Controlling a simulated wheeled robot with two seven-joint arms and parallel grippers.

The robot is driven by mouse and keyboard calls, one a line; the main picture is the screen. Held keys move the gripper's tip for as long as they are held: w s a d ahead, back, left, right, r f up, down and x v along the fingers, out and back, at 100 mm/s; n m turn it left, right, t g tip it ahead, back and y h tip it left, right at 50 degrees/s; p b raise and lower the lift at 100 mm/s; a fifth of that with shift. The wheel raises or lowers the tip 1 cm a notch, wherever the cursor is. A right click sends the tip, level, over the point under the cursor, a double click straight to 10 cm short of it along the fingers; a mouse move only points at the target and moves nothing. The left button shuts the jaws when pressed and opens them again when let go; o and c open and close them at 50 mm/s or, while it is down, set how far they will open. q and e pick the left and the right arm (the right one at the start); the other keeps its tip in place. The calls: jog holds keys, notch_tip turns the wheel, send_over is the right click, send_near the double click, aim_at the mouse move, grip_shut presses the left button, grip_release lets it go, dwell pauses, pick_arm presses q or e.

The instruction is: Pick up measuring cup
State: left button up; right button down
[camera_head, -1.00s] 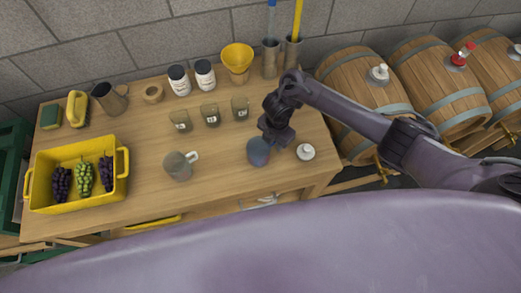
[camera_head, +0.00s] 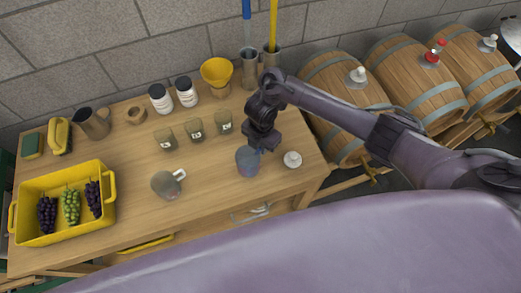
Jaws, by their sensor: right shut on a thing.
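The measuring cup (camera_head: 247,163), a blue-grey translucent vessel, stands upright at the right part of the wooden table (camera_head: 210,190). My right gripper (camera_head: 261,148) is shut on the upper right side of the cup, and the fingertips are small and dark here. I see no clear gap between the cup and the table. My left gripper is not in view.
A greyish jug with a white handle (camera_head: 166,185) stands left of the cup. Several small numbered glasses (camera_head: 195,131) stand behind. A white stopper-like thing (camera_head: 292,160) is close on the right.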

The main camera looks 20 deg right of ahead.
notch_tip(320, 180, up, 9)
jog(key=p, duration=0.4)
jog(key=shift+w+p, duration=0.15)
jog(key=shift+p, duration=0.25)
jog(key=d+r+m+b, duration=0.2)
jog(key=r+m+b, duration=0.2)
jog(key=m+b, duration=0.3)
jog(key=d+r+m+b, duration=0.3)
jog(key=r+m+b, duration=0.2)
jog(key=m, duration=1.3)
jog(key=shift+d+r+b, duration=0.15)
jog(key=shift+d+b, duration=0.05)
jog(key=shift+b, duration=1.25)
